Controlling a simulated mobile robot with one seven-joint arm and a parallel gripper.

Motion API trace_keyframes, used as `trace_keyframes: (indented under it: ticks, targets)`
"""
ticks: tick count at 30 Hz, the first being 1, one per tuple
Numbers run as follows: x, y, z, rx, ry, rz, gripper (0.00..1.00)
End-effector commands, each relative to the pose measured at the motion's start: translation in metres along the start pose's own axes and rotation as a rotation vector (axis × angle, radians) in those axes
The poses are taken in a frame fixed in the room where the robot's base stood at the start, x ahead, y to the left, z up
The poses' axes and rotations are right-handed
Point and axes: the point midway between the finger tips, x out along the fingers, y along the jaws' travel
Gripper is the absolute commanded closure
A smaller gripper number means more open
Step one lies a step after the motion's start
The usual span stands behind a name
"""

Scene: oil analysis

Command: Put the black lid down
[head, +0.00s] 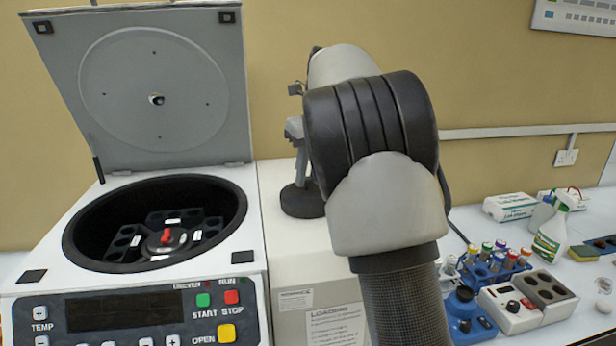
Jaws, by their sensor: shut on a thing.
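The black lid (301,202) is a dark round disc with a raised middle, at the centre of the head view. It is at the top of the white cabinet beside the centrifuge; I cannot tell whether it rests on it or hangs just above. My gripper (300,158) is upright over the lid and shut on its raised middle. My arm hides the right side of the lid and most of the gripper.
The centrifuge (30,278) stands open at left, its cover (130,60) raised, a rotor with a red knob (167,237) inside. At right are a tube rack (490,270), a blue device (462,312), a heater block (520,305) and a spray bottle (552,236).

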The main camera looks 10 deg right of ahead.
Motion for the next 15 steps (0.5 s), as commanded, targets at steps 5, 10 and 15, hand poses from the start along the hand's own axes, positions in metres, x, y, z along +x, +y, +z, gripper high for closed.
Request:
trace_keyframes:
  ticks: [5,10,15]
  targets:
    - [0.0012,0.0002,0.0000,-0.001,-0.002,0.000,1.00]
    - [0.0029,0.0003,-0.0006,-0.001,-0.001,0.000,1.00]
    - [0.0039,0.0004,-0.0009,-0.001,0.000,0.000,0.59]
